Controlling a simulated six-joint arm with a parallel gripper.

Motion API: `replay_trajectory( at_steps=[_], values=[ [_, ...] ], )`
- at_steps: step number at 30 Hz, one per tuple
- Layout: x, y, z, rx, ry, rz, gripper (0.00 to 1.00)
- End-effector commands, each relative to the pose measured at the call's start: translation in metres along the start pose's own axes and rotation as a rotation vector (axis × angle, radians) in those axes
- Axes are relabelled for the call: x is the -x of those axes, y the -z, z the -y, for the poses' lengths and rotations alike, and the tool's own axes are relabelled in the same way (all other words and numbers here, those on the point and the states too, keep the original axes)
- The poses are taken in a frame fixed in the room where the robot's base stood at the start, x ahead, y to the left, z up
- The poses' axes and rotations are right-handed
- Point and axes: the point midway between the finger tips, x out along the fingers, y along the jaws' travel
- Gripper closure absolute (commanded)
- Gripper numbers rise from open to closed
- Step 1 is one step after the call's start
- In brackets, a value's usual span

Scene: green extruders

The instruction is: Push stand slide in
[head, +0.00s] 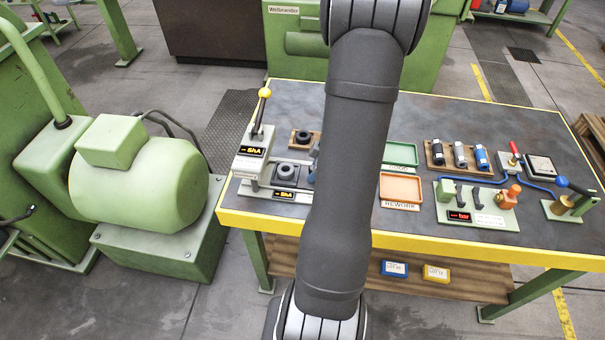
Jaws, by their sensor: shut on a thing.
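The grey stand (251,158) is at the left end of the table, with a yellow-knobbed lever (263,108) standing up and a small orange-lit display. Its low slide (291,184) reaches out to the right at the stand's foot and carries a dark ring (286,171). A second small display (285,194) is on the slide's front. The slide's right end runs to the edge of my dark arm, which hides what lies behind it. A small blue-grey piece shows at the arm's left edge beside the slide; I cannot tell what it is. My gripper is hidden behind my arm.
A wooden block with a black ring (303,138) sits behind the slide. Green and orange trays (400,189), a rack of cylinders (460,156) and a valve panel (477,205) lie right of my arm. A green motor (140,180) stands left of the table.

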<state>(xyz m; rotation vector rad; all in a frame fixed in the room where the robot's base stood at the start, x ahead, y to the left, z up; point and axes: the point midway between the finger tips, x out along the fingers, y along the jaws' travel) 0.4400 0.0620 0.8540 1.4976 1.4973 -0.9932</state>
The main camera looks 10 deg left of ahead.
Motion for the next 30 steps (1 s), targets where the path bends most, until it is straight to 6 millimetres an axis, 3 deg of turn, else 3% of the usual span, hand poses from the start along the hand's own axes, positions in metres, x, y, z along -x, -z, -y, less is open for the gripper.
replay_trajectory(
  at_steps=[30],
  values=[
    [-0.024, 0.057, -0.001, 0.003, -0.001, -0.001, 0.89]
  ],
)
